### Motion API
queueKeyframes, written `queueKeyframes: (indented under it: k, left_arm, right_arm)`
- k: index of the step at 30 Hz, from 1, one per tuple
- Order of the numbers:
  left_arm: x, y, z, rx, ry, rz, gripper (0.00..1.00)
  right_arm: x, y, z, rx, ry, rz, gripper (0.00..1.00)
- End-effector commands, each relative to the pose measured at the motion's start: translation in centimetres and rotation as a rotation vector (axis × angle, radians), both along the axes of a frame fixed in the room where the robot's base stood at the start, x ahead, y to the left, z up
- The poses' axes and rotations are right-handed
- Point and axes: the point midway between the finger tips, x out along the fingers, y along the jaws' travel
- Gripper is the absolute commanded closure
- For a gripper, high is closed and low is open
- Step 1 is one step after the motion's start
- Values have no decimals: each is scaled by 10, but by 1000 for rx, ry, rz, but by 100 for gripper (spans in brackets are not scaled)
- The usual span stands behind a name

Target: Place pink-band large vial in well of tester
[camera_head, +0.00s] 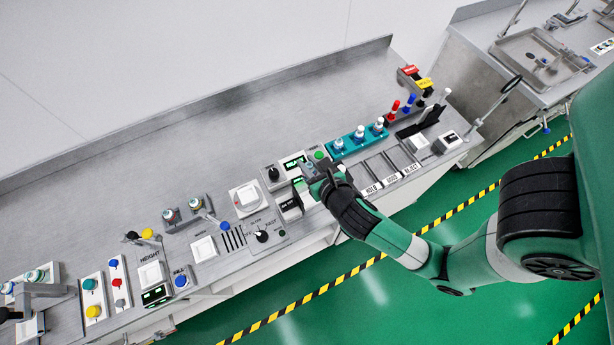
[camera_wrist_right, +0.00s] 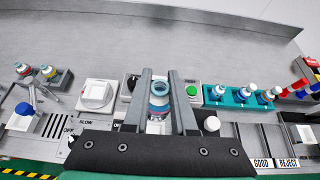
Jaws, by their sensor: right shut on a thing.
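My right gripper (camera_head: 312,172) is over the tester (camera_head: 291,162), which has a lit green display, a green button and a black knob. In the right wrist view, my right gripper (camera_wrist_right: 160,95) has its two grey fingers on either side of a large vial (camera_wrist_right: 159,100) and is shut on it. The vial has an open blue-rimmed top and a pinkish band. Its lower end is hidden, so I cannot tell whether it sits in the well. In the head view the gripper hides the vial. My left gripper is not in view.
A teal rack (camera_head: 358,142) with several white-capped vials stands right of the tester. Labelled sorting lanes (camera_head: 380,172) lie in front of it. A white-topped device (camera_head: 246,197) and a slotted panel with a knob (camera_head: 262,236) are to the left. The bench behind is clear.

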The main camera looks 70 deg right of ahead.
Motion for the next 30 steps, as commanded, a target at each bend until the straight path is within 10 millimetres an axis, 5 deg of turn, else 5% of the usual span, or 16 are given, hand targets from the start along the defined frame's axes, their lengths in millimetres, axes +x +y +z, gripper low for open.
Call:
queueKeyframes:
  k: [7,19,30]
  left_arm:
    - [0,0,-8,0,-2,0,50]
    - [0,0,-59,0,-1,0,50]
    - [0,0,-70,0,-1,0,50]
  right_arm:
    - [-2,-4,-15,0,3,-11,100]
    - [-2,-3,-130,-1,4,-8,100]
    - [-2,-3,-156,0,3,-8,100]
